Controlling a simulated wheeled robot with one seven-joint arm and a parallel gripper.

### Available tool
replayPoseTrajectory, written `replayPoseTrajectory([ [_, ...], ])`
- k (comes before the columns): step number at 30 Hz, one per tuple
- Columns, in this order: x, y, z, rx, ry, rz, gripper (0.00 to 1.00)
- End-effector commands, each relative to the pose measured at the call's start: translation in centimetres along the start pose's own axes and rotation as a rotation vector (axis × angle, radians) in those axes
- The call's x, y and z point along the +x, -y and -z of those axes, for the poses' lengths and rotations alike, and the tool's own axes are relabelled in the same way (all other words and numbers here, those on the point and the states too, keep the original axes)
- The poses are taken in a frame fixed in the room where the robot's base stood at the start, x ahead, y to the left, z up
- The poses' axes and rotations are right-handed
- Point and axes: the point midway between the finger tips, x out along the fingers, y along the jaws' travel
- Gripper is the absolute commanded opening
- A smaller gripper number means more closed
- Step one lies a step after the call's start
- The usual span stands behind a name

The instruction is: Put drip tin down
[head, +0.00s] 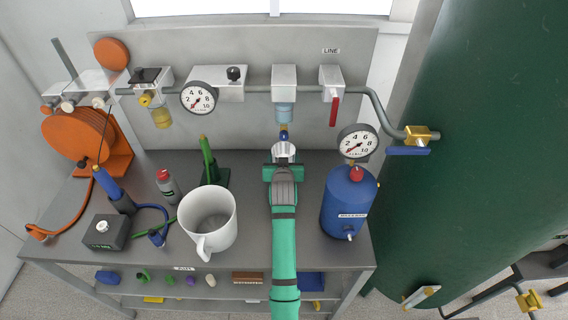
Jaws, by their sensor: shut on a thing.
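My gripper (283,172) is at the end of my green arm, over the back middle of the grey bench. It is shut on a small pale grey-white round thing (284,150), which appears to be the drip tin. My wrist hides its near side and underside, so I cannot tell whether it touches the bench. In the picture it lies just below the blue filter bowl (284,112) and its dark blue drain on the wall pipe.
A white mug (208,222) stands left of my arm and a blue tank (349,202) with a gauge stands right. Behind the mug is a green upright tool (209,163). Bare bench (255,215) shows between mug and arm. A large green cylinder (470,150) fills the right.

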Motion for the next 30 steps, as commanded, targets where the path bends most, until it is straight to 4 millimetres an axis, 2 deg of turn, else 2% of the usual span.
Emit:
replayPoseTrajectory([
  [9, 1.7, -0.2, -3.0, 0.000, 0.001, -0.001, 0.33],
  [21, 1.8, -0.2, -3.5, 0.000, 0.001, 0.000, 0.33],
  [22, 1.8, -0.2, -3.4, 0.000, 0.001, 0.000, 0.68],
  [23, 1.8, -0.2, -3.4, 0.000, 0.000, 0.000, 0.76],
  [24, 1.8, -0.2, -3.4, 0.000, 0.000, 0.000, 0.80],
  [30, 1.8, -0.2, -3.4, 0.000, 0.000, 0.000, 0.80],
])
